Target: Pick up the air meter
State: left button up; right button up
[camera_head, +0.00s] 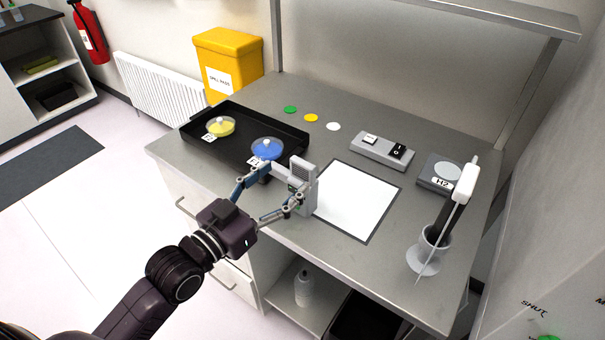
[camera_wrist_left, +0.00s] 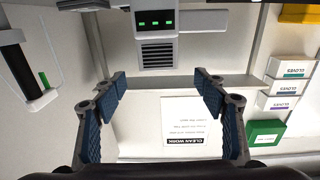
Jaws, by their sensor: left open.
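A small pale grey device with a slotted grille (camera_head: 303,168), which looks like the air meter, stands upright at the bench's front edge, left of the white sheet. My left gripper (camera_head: 281,186) is open and reaches it from the front left, its fingers near its lower part. Whether they touch it is unclear. In the left wrist view, the open fingers (camera_wrist_left: 160,84) have no object clearly between them. A pale unit with green lights and a dark grille (camera_wrist_left: 157,50) shows above them; I cannot tell if it is the same device. My right gripper is not in view.
A black tray (camera_head: 281,127) with a yellow and a blue lidded dish lies behind the gripper. A dark-bordered white sheet (camera_head: 355,200) lies to the right. A grey switch box (camera_head: 381,151), a grey scale-like unit (camera_head: 437,174) and a cup (camera_head: 432,241) stand farther right.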

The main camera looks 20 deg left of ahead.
aim_at(300, 167)
pick_arm(q)
jog(key=shift+w+d+r, duration=0.2)
jog(key=shift+w+d, duration=0.3)
jog(key=shift+w, duration=0.1)
jog(key=shift+w+d+p, duration=0.2)
jog(key=shift+w+p, duration=0.15)
jog(key=shift+p, duration=0.05)
jog(key=x, duration=0.1)
jog(key=p+x, duration=0.1)
jog(key=x, duration=0.2)
jog(key=shift+w+a+f, duration=0.1)
jog(key=shift+w+f, duration=0.15)
jog(key=shift+f, duration=0.1)
jog(key=shift+w+f, duration=0.1)
jog(key=shift+w, duration=0.1)
jog(key=shift+c, duration=0.4)
jog(key=c, duration=1.5)
jog(key=shift+c, duration=0.7)
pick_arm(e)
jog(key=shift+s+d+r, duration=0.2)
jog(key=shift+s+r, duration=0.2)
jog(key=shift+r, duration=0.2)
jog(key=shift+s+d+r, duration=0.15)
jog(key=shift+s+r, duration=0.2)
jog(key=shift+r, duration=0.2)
